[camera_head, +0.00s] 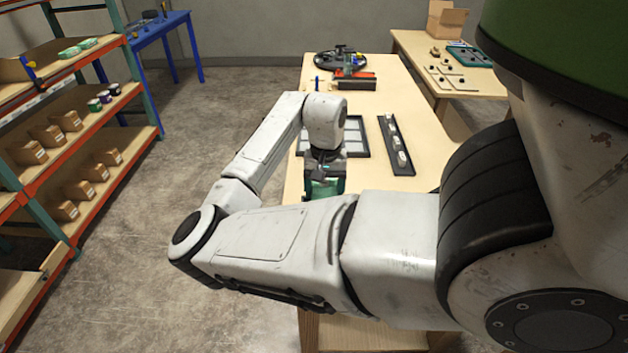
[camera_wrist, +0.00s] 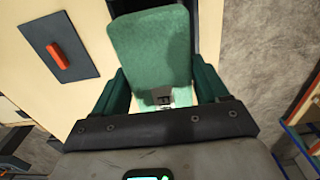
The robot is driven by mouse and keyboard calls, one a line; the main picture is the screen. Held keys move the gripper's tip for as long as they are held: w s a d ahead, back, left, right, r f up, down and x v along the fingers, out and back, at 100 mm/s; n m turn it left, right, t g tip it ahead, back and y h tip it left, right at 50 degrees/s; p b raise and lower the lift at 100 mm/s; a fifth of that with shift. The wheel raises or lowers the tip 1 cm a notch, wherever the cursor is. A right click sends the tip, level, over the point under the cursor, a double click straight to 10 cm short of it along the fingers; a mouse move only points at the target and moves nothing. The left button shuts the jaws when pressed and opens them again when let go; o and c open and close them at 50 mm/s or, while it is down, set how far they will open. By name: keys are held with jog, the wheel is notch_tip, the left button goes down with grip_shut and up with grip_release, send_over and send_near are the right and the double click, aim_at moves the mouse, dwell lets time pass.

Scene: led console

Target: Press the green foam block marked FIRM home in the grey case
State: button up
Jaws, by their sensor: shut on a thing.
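The green foam block (camera_wrist: 150,45) fills the upper middle of the wrist view. It stands between the two green-padded fingers of my gripper (camera_wrist: 161,88), which is shut on it. A small grey marked patch shows low on the block, but I cannot read it. A dark edge and wall (camera_wrist: 208,25), seemingly of the grey case, show beside and behind the block. How deep the block sits in it cannot be told. In the head view the green block (camera_head: 322,188) shows small below my wrist, and my arm hides most of the case.
In the wrist view a grey plate with a red bar (camera_wrist: 58,52) lies on the table (camera_wrist: 85,95). In the head view a black-framed tray (camera_head: 361,137) and a narrow black tray with white parts (camera_head: 397,146) lie beyond my gripper. Shelves (camera_head: 60,140) stand left.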

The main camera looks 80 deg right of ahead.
notch_tip(320, 180, down, 6)
jog(key=b, duration=0.5)
jog(key=shift+r, duration=0.2)
jog(key=shift+a+p, duration=0.3)
jog(key=shift+a, duration=0.1)
dwell(0.4)
jog(key=shift+f, duration=0.1)
dwell(0.5)
jog(key=shift+f, duration=0.35)
jog(key=shift+f+b, duration=1.7)
jog(key=shift+f, duration=1.3)
jog(key=o, duration=1)
notch_tip(320, 180, up, 11)
jog(key=shift+f, duration=0.1)
